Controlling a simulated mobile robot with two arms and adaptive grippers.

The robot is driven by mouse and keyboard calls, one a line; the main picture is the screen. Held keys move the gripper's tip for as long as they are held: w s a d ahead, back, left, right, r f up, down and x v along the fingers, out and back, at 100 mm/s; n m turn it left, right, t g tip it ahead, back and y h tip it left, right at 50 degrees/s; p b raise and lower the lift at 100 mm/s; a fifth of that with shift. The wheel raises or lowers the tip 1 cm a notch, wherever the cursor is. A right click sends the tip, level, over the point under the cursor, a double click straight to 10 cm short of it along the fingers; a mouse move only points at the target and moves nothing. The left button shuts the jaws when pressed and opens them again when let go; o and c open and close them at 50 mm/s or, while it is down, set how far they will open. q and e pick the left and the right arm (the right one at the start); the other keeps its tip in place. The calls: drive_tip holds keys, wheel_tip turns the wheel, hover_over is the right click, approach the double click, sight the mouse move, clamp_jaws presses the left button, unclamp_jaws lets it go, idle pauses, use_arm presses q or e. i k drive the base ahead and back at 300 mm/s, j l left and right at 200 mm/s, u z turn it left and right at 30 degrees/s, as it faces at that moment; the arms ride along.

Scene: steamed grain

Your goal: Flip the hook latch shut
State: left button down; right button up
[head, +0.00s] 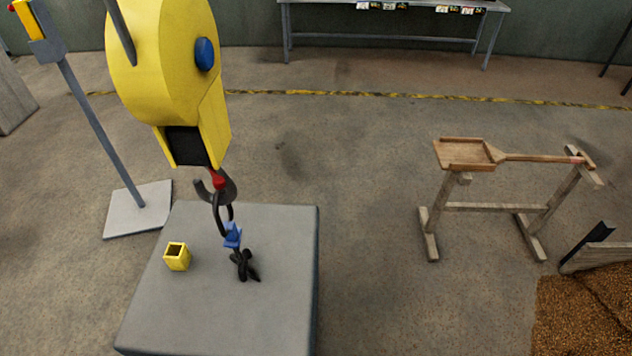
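A yellow hook block (165,60) with a blue round boss hangs at the upper left. A dark grey hook (228,188) hangs below it. A small red piece (218,181), apparently the hook latch, sits at the hook's throat. It is too small to tell whether it closes the mouth. A dark oblong ring (219,214) hangs at the hook and seems to pass through it; the exact contact is unclear. Below the ring are a blue fitting (232,235) and a bunch of black links or hooks (244,266). Neither of my grippers is in view.
A grey block (200,315) stands under the hook, with a small open yellow box (176,257) on it. A pendant stand (100,130) is left. A wooden shovel (465,153) lies on a trestle at right, near a grain heap (585,315). Open floor lies between.

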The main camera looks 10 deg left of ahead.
sight(219, 182)
drive_tip(key=l+u, duration=0.1)
drive_tip(key=l, duration=0.75)
drive_tip(key=l+u, duration=0.2)
drive_tip(key=u, duration=0.15)
drive_tip(key=k+l+u, duration=0.15)
drive_tip(key=u, duration=0.15)
